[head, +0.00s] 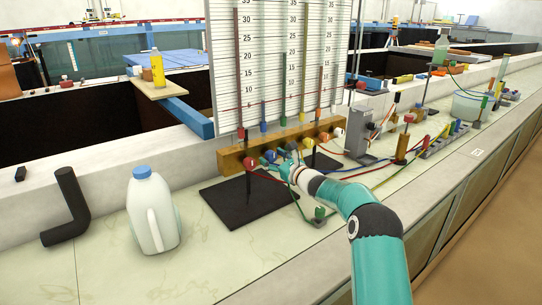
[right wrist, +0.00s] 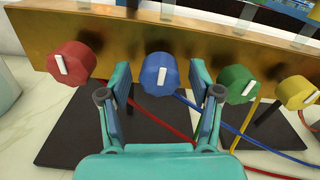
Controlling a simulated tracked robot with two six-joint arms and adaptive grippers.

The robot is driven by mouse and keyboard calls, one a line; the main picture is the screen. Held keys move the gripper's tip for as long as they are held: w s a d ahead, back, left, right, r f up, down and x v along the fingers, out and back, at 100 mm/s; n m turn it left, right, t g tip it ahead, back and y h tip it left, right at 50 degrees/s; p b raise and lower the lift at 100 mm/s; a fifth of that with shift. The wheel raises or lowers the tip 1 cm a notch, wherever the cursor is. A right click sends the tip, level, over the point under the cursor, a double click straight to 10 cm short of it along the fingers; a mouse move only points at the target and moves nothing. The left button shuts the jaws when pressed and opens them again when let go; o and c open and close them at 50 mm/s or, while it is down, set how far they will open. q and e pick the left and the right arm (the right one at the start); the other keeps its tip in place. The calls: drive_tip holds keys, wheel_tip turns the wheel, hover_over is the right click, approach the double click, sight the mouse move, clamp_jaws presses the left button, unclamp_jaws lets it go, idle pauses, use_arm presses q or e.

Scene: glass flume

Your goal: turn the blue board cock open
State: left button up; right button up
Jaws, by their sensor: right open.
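The blue board cock (right wrist: 160,73) is a round fluted knob with a near-upright white mark on its face. It sits on the front of a brass-coloured bar, between a red cock (right wrist: 72,63) and a green cock (right wrist: 238,84). My right gripper (right wrist: 160,82) is open, with one finger to each side of the blue cock and a visible gap on both sides. In the head view the blue cock (head: 270,156) shows just left of my right gripper (head: 284,168), which partly covers the row of cocks. My left gripper is not in view.
A yellow cock (right wrist: 298,92) is further right. Coloured tubes (right wrist: 225,122) run below the bar over a black base plate (head: 237,208). A white jug (head: 152,212) and a black bent pipe (head: 68,208) stand left on the bench. The scaled board (head: 265,60) rises behind.

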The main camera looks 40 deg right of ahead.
drive_tip(key=shift+w, duration=0.3)
